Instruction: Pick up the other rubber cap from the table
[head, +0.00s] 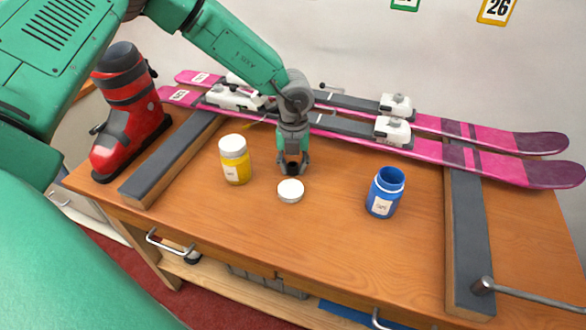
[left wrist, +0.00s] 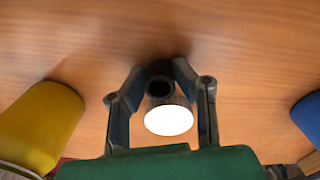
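My left gripper (head: 292,172) points down at the middle of the bench, its fingers partly closed. A small dark rubber cap (left wrist: 161,89) with a round hollow sits between its fingertips, which seem to touch it on both sides. I cannot tell whether the cap is clear of the wood. A white round lid (head: 290,190) lies flat on the table just in front of the gripper; it also shows in the left wrist view (left wrist: 169,120), close to the cap. My right gripper is not in view.
A yellow jar (head: 235,165) with a white lid stands left of the gripper, an open blue jar (head: 384,194) to the right. Pink skis (head: 460,152) lie along the back on grey-topped supports (head: 466,225). A red ski boot (head: 130,115) stands at far left.

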